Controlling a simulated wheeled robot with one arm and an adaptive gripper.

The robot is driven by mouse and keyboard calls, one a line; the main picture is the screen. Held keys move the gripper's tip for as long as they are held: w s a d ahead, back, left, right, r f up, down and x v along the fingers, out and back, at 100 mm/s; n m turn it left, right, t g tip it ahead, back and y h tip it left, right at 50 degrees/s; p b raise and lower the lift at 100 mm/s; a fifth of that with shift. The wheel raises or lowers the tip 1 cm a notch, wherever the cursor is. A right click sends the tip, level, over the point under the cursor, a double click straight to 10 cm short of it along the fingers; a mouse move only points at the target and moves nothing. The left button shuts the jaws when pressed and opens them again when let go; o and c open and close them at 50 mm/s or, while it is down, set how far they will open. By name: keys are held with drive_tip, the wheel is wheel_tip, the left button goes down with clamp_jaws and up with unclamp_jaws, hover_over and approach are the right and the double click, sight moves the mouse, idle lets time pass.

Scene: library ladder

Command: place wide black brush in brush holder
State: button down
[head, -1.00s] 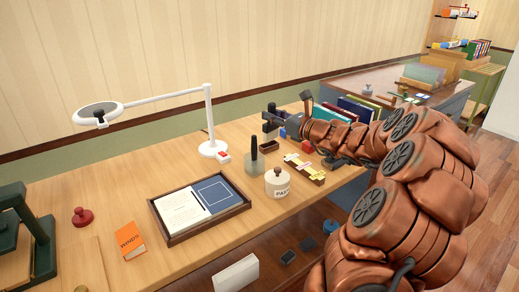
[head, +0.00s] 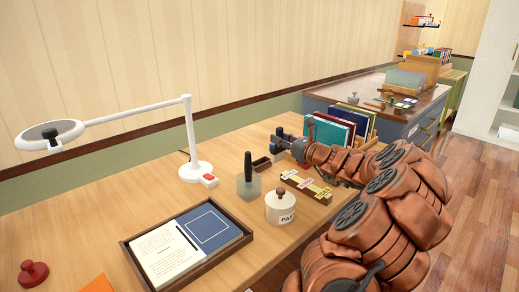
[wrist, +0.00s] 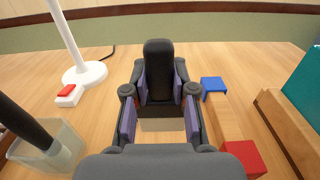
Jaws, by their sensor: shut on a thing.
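My gripper (head: 281,143) is above the back of the desk, and its jaws (wrist: 158,95) are shut on a dark, wide, rounded thing (wrist: 158,62), which appears to be the wide black brush. The fingers hide much of it. A clear cup (head: 248,189), which looks like the brush holder, stands on the desk, left of and nearer than my gripper. A slim black handle (head: 247,162) stands upright in it. The cup (wrist: 50,160) and handle (wrist: 22,122) also show at the left of the wrist view.
A white lamp (head: 195,174) stands left of the cup. A white lidded pot (head: 280,211) and a tray with papers (head: 240,238) are in front. Coloured books (head: 333,132) stand behind my arm.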

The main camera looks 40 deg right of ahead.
sight(276, 152)
drive_tip(key=w+f, duration=0.1)
drive_tip(key=w, duration=0.1)
drive_tip(key=w+a+f+b, duration=0.1)
drive_tip(key=w, duration=0.1)
drive_tip(key=w+a+f, duration=0.1)
drive_tip(key=w+f, duration=0.1)
drive_tip(key=shift+w+a, duration=0.1)
drive_tip(key=shift+w, duration=0.25)
drive_tip(key=shift+f, duration=0.3)
drive_tip(key=c, duration=1)
unclamp_jaws()
drive_tip(key=shift+o, duration=0.2)
drive_tip(key=shift+r, duration=0.25)
drive_tip(key=s, duration=1.2)
drive_tip(key=shift+a, duration=0.2)
